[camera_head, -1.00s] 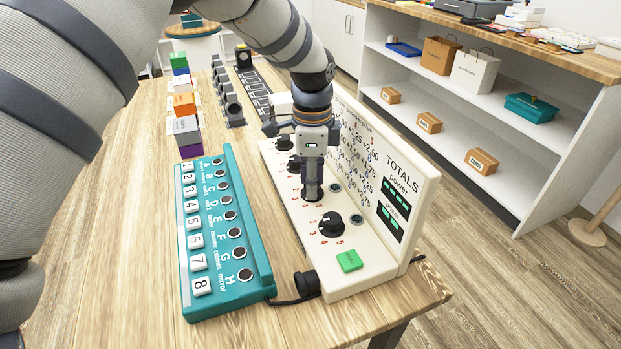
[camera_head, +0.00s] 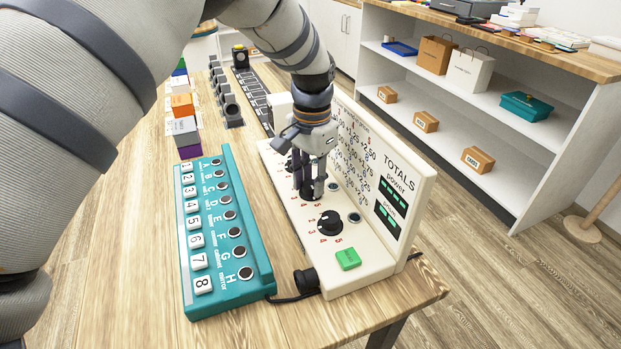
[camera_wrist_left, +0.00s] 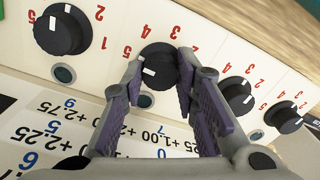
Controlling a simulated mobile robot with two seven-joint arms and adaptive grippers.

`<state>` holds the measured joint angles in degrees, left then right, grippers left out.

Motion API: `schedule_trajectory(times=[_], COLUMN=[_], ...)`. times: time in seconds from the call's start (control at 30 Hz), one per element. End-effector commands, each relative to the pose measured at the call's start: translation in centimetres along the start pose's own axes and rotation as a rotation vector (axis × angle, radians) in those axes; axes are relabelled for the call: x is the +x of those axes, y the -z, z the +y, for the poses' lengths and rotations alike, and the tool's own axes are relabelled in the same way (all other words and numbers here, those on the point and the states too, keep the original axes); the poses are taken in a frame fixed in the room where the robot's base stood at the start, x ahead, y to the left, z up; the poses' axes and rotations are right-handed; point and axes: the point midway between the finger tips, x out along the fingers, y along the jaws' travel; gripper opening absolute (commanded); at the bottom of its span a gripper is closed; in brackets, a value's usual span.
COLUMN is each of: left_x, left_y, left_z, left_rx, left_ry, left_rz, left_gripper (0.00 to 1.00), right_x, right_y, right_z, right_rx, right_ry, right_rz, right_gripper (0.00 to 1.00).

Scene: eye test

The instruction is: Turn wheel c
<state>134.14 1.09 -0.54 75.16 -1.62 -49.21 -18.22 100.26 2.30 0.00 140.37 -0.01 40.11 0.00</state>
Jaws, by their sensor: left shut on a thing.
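A cream panel (camera_head: 322,275) with a row of black dial wheels stands on the wooden table. My left gripper (camera_head: 311,188) points down at the second wheel from the near end. In the left wrist view, the gripper (camera_wrist_left: 159,74) has its two purple-padded fingers on either side of that black wheel (camera_wrist_left: 160,66), shut on it. A white mark shows on the wheel, with red numbers around it. The nearest wheel (camera_head: 330,222) is free, and two farther wheels (camera_wrist_left: 236,93) (camera_wrist_left: 284,119) show beyond. No letter for the held wheel is readable. My right gripper is out of view.
A green button (camera_head: 348,259) sits at the panel's near end. Its upright back board (camera_head: 404,200) reads TOTALS and stands close beside the gripper. A teal board (camera_head: 262,262) with numbered keys lies left of the panel. White shelves (camera_head: 450,105) stand at right.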

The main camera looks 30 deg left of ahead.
Motion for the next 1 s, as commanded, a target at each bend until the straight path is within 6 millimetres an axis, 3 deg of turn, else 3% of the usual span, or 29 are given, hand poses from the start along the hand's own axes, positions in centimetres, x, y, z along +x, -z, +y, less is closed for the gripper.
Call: schedule_trajectory(times=[0.77, 0.8, 0.87, 1.0], left_x=[0.14, 0.14, 0.13, 0.09], left_y=[-0.09, -0.09, -0.08, -0.06], left_z=[-0.02, -0.02, -0.02, -0.01], left_rx=[-0.096, -0.095, -0.095, -0.094], left_ry=[-0.001, -0.001, -0.001, -0.001], left_rz=[-0.006, -0.006, -0.005, -0.004], left_gripper=[0.00, 0.34, 0.48, 0.48], right_x=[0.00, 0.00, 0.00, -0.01], right_y=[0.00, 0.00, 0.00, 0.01], right_z=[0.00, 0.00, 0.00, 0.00], right_rx=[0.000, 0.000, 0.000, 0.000], right_ry=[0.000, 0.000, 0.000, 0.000], right_rz=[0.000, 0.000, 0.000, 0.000], right_gripper=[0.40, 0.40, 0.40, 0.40])
